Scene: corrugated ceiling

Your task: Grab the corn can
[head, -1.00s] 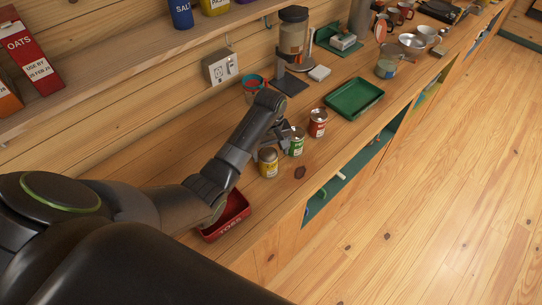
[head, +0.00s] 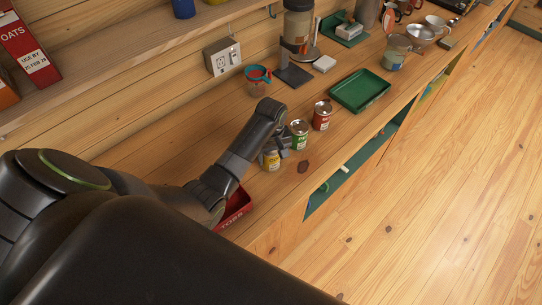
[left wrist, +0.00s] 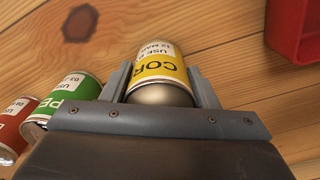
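The corn can (left wrist: 158,62), with a yellow label reading "COR", lies between the fingers of my left gripper (left wrist: 162,85) in the left wrist view. One finger is on each side, very close to the can; I cannot tell whether they press on it. In the head view the corn can (head: 270,160) stands on the counter, partly hidden by my left gripper (head: 280,148). A green-labelled can (head: 299,136) stands just beyond it; it also shows in the left wrist view (left wrist: 75,105). My right gripper is not in view.
A red-labelled can (head: 321,117) stands past the green one. A red tray (head: 236,208) is on the near side, partly under my arm. A green tray (head: 360,91) lies farther along the counter (head: 322,148). A blue-rimmed cup (head: 257,80) stands near the wall.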

